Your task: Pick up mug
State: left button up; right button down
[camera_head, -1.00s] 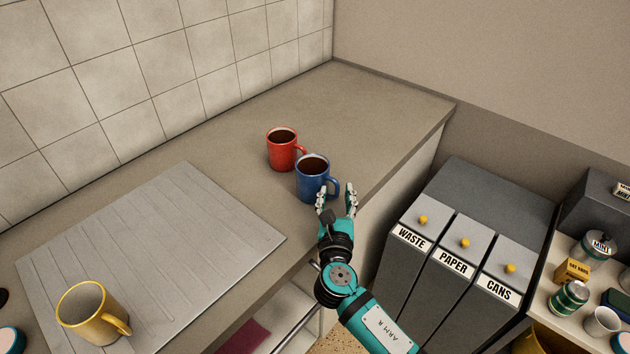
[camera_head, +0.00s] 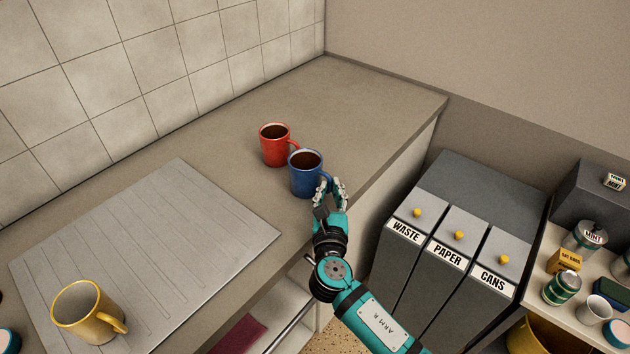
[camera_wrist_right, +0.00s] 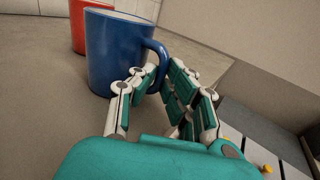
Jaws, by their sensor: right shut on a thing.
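A blue mug (camera_head: 306,176) with dark liquid stands upright on the counter near its front edge. In the right wrist view the blue mug (camera_wrist_right: 116,55) has its handle between my fingers. My right gripper (camera_head: 329,186) is shut on that handle; in the wrist view the gripper (camera_wrist_right: 157,82) partly covers it. A red mug (camera_head: 274,148) with dark liquid stands just behind and left of the blue one, and shows partly in the wrist view (camera_wrist_right: 78,28). A yellow mug (camera_head: 84,310), seemingly empty, stands on the drainboard at lower left. My left gripper is not in view.
The ribbed metal drainboard (camera_head: 150,245) lies left on the counter (camera_head: 350,115). A tiled wall (camera_head: 160,70) runs behind. Waste, paper and cans bins (camera_head: 455,225) stand right of the counter. The counter behind the mugs is clear.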

jog(key=shift+r, duration=0.1)
jog(key=shift+r, duration=0.55)
notch_tip(320, 180, up, 2)
jog(key=shift+r, duration=0.1)
jog(key=s+a+r, duration=0.1)
jog(key=s+a, duration=0.1)
jog(key=s, duration=0.5)
jog(key=s+a+b, duration=0.1)
jog(key=s+a, duration=0.2)
jog(key=s, duration=0.5)
jog(key=shift+a+r+b, duration=0.3)
jog(key=shift+a+r, duration=0.05)
